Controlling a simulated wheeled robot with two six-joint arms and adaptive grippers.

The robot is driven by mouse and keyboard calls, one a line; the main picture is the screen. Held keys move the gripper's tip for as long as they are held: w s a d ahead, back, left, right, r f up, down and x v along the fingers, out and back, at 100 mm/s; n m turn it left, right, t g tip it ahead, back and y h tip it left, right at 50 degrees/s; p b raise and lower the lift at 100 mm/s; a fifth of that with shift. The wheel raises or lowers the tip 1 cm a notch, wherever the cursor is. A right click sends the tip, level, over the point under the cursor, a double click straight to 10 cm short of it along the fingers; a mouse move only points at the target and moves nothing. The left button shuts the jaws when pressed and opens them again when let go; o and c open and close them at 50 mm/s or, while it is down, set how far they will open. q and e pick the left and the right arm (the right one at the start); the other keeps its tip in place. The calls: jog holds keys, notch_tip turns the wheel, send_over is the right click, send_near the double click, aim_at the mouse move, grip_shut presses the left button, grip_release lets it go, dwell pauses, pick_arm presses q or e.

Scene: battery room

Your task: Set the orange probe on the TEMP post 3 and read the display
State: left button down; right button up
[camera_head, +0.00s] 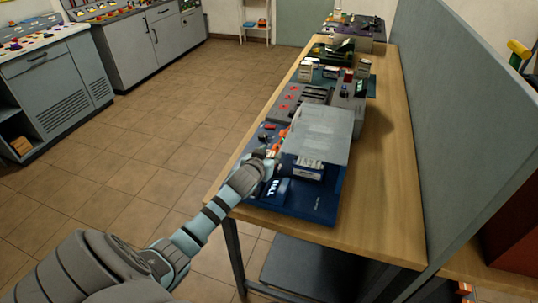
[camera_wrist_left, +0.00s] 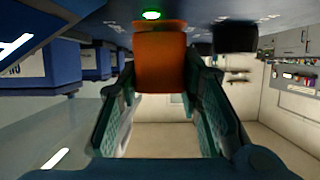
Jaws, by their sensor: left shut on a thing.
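My left gripper (camera_head: 270,157) reaches to the left edge of a blue test station (camera_head: 295,205) on the wooden bench. In the left wrist view the gripper (camera_wrist_left: 162,72) is shut on the orange probe (camera_wrist_left: 161,58), which sits between its two fingers. A small green light (camera_wrist_left: 151,15) shows just beyond the probe. In the head view an orange bit (camera_head: 283,133) shows just past the gripper. I cannot tell post 3 apart, or whether the probe touches it. I see no readable display. My right gripper is not in view.
A grey panel (camera_head: 322,121) stands over the station, with a white and blue box (camera_head: 308,165) under its near edge. More equipment (camera_head: 308,95) lines the bench behind. A grey-green partition (camera_head: 450,130) bounds the right side. The tiled floor (camera_head: 160,130) to the left is clear.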

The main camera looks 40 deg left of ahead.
pick_arm(q)
jog(key=shift+f, duration=0.4)
jog(key=c, duration=1.4)
grip_release()
jog(key=shift+r, duration=0.1)
jog(key=shift+s+d+r, duration=0.1)
jog(key=shift+s+r, duration=0.05)
jog(key=shift+s, duration=0.05)
jog(key=p+v, duration=0.8)
jog(key=v, duration=0.1)
jog(key=shift+s+d+r+p, duration=0.1)
jog(key=shift+s+r+p, duration=0.05)
jog(key=shift+s+p, duration=0.25)
jog(key=shift+s+d+r, duration=0.1)
jog(key=shift+s+d, duration=0.05)
jog(key=shift+s, duration=0.2)
